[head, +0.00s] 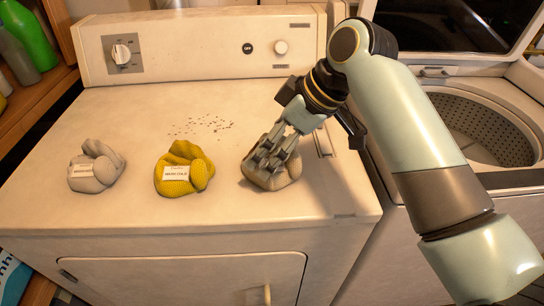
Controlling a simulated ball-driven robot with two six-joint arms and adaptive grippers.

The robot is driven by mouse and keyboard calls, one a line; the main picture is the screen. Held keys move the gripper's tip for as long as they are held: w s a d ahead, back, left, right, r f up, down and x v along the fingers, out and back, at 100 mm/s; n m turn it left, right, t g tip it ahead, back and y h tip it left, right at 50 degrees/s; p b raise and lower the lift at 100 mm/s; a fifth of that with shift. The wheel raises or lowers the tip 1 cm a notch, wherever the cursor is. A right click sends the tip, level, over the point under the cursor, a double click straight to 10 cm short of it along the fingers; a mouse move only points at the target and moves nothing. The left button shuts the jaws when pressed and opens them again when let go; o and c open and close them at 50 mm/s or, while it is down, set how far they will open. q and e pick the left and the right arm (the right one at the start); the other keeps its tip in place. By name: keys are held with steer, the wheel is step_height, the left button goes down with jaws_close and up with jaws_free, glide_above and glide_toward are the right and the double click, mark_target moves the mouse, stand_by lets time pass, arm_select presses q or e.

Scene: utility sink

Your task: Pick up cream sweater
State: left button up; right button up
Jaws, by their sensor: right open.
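A cream-beige crumpled knit bundle (287,177), which looks like the cream sweater, lies on the right part of the dryer top (225,215). My right gripper (268,165) reaches down over it from the upper right, its fingers open and overlapping the bundle's left and upper side. I cannot tell whether the fingers touch the cloth. The fingers hide part of the bundle, and no label shows on it. My left gripper is not in view.
A yellow knit bundle (186,166) with a white label lies mid-top. A pale grey bundle (97,163), also labelled, lies at the left. Dark specks lie behind them. The control panel (200,48) stands at the back. An open washer (480,120) is at the right.

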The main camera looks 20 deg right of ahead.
steer(key=x, duration=0.4)
steer(key=shift+s, duration=0.15)
steer(key=c, duration=1.2)
